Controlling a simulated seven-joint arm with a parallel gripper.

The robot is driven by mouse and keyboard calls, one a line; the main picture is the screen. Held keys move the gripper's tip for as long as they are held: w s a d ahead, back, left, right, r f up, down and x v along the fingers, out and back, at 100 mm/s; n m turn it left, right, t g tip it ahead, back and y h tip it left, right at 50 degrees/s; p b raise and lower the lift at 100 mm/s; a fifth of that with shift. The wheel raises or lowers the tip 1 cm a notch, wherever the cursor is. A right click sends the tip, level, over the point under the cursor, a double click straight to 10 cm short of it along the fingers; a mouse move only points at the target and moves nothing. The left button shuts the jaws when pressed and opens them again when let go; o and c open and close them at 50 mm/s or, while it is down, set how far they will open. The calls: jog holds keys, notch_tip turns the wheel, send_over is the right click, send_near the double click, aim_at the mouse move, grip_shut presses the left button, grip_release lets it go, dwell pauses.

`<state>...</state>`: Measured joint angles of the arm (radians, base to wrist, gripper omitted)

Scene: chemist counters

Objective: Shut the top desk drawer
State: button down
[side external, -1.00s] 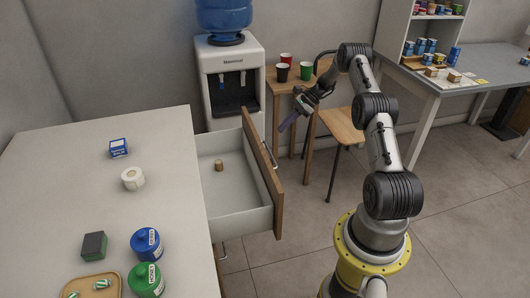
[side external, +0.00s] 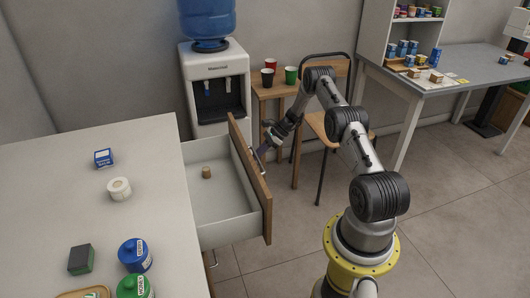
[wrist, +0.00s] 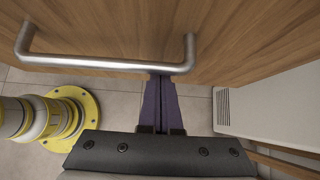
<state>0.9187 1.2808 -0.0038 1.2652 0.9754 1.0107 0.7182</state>
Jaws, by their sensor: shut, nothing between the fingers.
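The top desk drawer (side external: 222,217) is pulled open from the right side of the white desk (side external: 95,205). Its wooden front (side external: 252,190) faces my arm, and a small brown cylinder (side external: 206,172) stands inside it. My gripper (side external: 263,149) is shut and empty, with its fingertips at the outer face of the drawer front, near the handle. In the wrist view the closed purple fingers (wrist: 160,82) point at the wooden front (wrist: 130,25), with the tips beside the metal bar handle (wrist: 110,62). I cannot tell whether they touch it.
A water dispenser (side external: 217,85) stands behind the drawer. A wooden side table (side external: 271,91) with several cups and a chair (side external: 335,120) stand behind my arm. Jars, a box and a roll are on the desk. The floor (side external: 295,245) right of the drawer is clear.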

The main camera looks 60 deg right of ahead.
jog(key=shift+w+a, duration=0.5)
jog(key=w+a, duration=1.6)
jog(key=shift+w+a, duration=0.3)
jog(key=shift+a, duration=0.05)
